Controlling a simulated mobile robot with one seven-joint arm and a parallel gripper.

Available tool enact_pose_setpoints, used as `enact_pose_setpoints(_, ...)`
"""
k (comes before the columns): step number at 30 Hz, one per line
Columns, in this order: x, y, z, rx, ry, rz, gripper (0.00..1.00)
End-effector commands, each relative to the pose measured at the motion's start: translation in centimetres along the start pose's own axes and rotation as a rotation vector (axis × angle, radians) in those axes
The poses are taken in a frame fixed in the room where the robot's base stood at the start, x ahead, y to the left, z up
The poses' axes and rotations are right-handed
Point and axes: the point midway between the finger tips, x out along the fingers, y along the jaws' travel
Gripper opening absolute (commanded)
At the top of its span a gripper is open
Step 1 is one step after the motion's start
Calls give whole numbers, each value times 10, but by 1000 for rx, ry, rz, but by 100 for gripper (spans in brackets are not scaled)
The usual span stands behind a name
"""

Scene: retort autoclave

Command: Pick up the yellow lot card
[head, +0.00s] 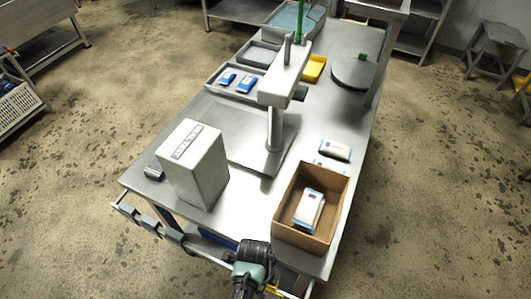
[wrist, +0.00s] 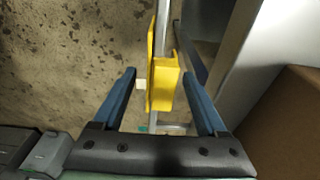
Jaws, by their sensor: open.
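A yellow piece (wrist: 165,84), which looks like the lot card or its holder, is at a metal rail along the table's side in the wrist view. I cannot tell card from holder. A small cream tab sticks out on its left. My gripper (wrist: 159,74) is open, with one blue finger on each side of the yellow piece and a gap to both. No grip on it shows. In the head view, a bit of yellow (head: 271,289) shows beside my wrist at the bottom edge; my fingers are hidden there.
A cardboard box (head: 284,231) with a white pack (head: 308,210) stands at the table's near right corner. A tall white box-shaped unit (head: 195,170) stands to its left. A press-like machine (head: 284,78) stands mid-table.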

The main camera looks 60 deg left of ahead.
Motion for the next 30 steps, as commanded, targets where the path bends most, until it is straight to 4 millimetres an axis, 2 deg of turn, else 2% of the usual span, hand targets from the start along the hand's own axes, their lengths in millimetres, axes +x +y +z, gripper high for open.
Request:
enact_pose_setpoints(6, 0, 0, 0, 0, 0, -1, 75)
enact_pose_setpoints(18, 0, 0, 0, 0, 0, 0, 3)
enact_pose_setpoints(19, 0, 0, 0, 0, 0, 0, 0)
enact_pose_setpoints(30, 0, 0, 0, 0, 0, -1, 0)
